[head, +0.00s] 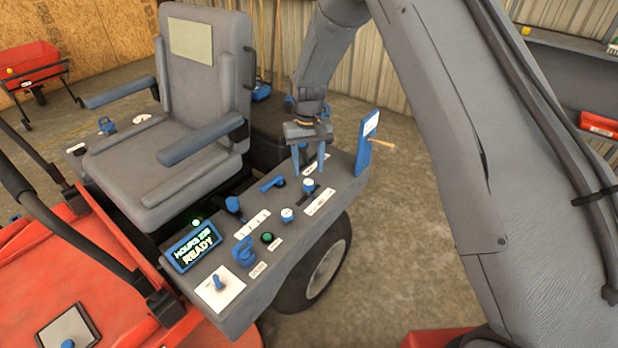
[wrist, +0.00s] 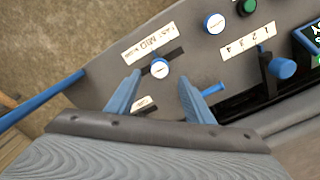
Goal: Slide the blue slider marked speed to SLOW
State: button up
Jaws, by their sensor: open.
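The slider (head: 309,187) is a small blue knob with a white top, on the mower's grey side console (head: 325,228). It stands near the middle of a dark slot beside a white label (head: 320,201). In the wrist view the knob (wrist: 160,68) shows in its slot, and the label (wrist: 148,42) seems to read FAST and MID; the rest is not legible. My gripper (head: 308,168) is open and empty, its blue fingers pointing down just above and behind the slider. In the wrist view the knob lies beyond the gap between the fingertips (wrist: 160,78); contact cannot be told.
A blue lever (head: 272,184), a round white-topped knob (head: 287,215), a green button (head: 267,238) and a blue-knobbed lever (head: 234,205) stand close by. A tall blue upright (head: 367,140) rises at the console's far end. The seat (head: 185,170) is at left.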

aim_at(309, 182)
jog(key=shift+f+p, duration=0.45)
jog(key=shift+f, duration=2.35)
jog(key=shift+c, duration=0.2)
grip_shut()
